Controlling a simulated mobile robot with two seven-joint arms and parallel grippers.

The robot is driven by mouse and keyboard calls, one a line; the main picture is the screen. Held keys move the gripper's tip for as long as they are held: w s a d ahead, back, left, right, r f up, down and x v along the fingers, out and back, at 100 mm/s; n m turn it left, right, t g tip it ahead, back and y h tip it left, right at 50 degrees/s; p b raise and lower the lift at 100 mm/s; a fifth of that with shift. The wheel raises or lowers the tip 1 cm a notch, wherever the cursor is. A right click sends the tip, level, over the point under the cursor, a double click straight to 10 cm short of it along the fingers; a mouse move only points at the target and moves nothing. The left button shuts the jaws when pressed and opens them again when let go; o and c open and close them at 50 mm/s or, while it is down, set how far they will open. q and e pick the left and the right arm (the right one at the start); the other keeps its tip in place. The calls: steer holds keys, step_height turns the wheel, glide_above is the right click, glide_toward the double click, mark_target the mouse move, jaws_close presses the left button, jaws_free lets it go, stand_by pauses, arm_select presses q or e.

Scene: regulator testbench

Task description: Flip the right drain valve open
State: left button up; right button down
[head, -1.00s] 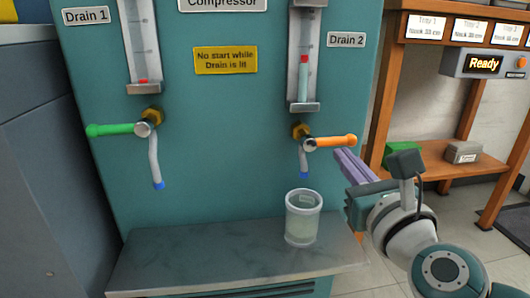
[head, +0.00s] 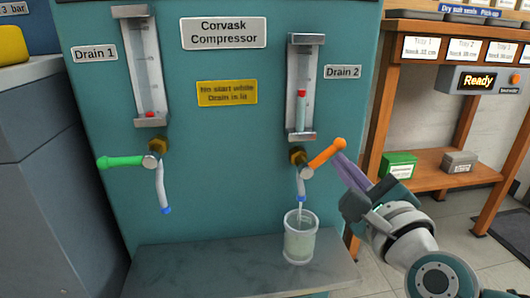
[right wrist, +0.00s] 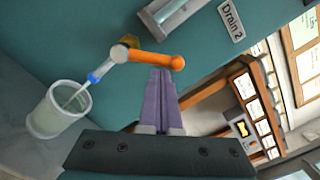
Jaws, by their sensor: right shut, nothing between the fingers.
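The right drain valve, under the Drain 2 label (head: 342,72), has an orange handle (head: 326,153) that slants up to the right. A thin stream (head: 299,212) runs from its blue-tipped spout (head: 301,197) into a clear cup (head: 299,238); the right wrist view shows the stream too (right wrist: 76,96). My right gripper (head: 341,160) has purple fingers, shut and empty. In the right wrist view its fingertips (right wrist: 160,73) are right beside the orange handle (right wrist: 152,60), below it in the picture; I cannot tell whether they touch. My left gripper is out of view.
The left drain valve has a level green handle (head: 121,162) and no stream. The cup stands on a grey ledge (head: 190,270) with bare room to its left. A wooden shelf (head: 440,178) with a green box (head: 399,165) stands at the right.

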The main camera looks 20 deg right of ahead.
steer(key=r+n+p, duration=0.1)
steer(key=n, duration=0.1)
steer(key=a+r+n+p, duration=0.1)
steer(key=n+p, duration=0.1)
steer(key=shift+w+a+r+n, duration=0.1)
steer(key=shift+w+r+n, duration=0.05)
steer(key=shift+n, duration=0.15)
steer(key=n+p, duration=0.1)
steer(key=a+n+p, duration=0.1)
steer(key=n, duration=0.1)
steer(key=shift+w+a+r, duration=0.15)
steer(key=shift+a+r, duration=0.05)
steer(key=shift+r, duration=0.2)
steer(key=shift+a, duration=0.15)
